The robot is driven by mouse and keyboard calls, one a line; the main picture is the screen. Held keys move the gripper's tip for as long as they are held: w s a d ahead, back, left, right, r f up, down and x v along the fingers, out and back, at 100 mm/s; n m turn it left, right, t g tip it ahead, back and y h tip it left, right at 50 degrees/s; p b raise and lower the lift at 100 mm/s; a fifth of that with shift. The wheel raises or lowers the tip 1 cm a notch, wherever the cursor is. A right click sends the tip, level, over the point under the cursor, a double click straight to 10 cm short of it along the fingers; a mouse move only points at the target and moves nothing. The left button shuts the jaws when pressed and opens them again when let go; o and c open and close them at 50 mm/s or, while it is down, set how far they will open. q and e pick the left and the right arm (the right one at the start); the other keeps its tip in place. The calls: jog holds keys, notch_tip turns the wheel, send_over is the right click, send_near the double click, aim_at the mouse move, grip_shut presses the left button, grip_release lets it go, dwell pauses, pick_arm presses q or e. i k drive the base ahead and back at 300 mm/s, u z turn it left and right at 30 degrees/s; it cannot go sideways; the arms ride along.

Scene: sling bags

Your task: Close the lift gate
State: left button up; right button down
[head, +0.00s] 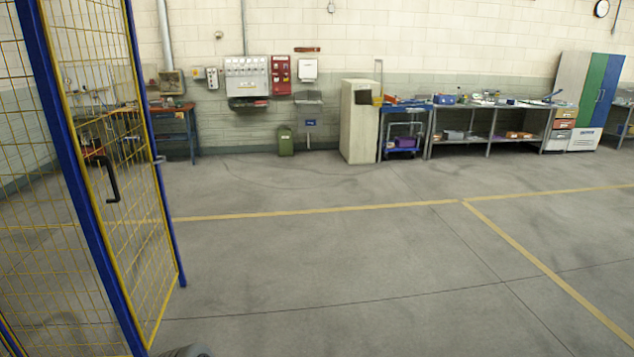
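The lift gate is at the left of the head view: a leaf of yellow wire mesh (140,235) in a yellow frame, seen at a steep angle. A black bar handle (113,183) sits on the leaf at mid height. A thick blue upright (82,200) runs along its near side, and a thinner blue upright (165,190) with a small grey fitting (160,160) stands along its far side. I cannot tell from this view which side is hinged. Neither of my grippers shows clearly.
More yellow mesh (25,190) fills the far left. Open grey floor (330,265) with yellow lines lies to the right. Along the back wall stand a green bin (286,141), a pale cabinet (357,120) and workbenches (490,107). A grey shape at the bottom edge is mostly cut off.

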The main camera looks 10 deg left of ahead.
aim_at(42, 13)
jog(key=u, duration=0.15)
jog(key=i, duration=2)
jog(key=u, duration=1.2)
jog(key=i, duration=1.9)
jog(key=u, duration=1.05)
